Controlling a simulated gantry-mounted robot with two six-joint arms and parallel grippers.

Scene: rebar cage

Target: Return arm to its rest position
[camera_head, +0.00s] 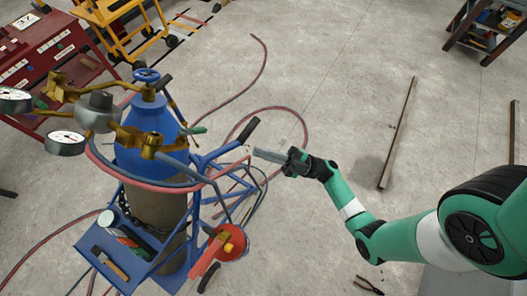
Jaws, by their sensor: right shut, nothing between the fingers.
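My right arm (395,236), green with black joints, comes in from the lower right of the head view. It reaches left over the floor. My right gripper (258,153) is at its end, with its fingers together and nothing between them. Its tips appear close to the black handle end of the blue gas cylinder cart (210,157); whether they touch cannot be told. My left arm and gripper are not in view.
The cart carries a blue-topped cylinder (150,130) with brass valves and gauges (66,143). Red hoses (300,120) lie around it. A metal bar (398,135) lies on the floor. A red cabinet (45,50) stands upper left. Pliers (369,286) lie at the bottom. Open floor is behind my arm.

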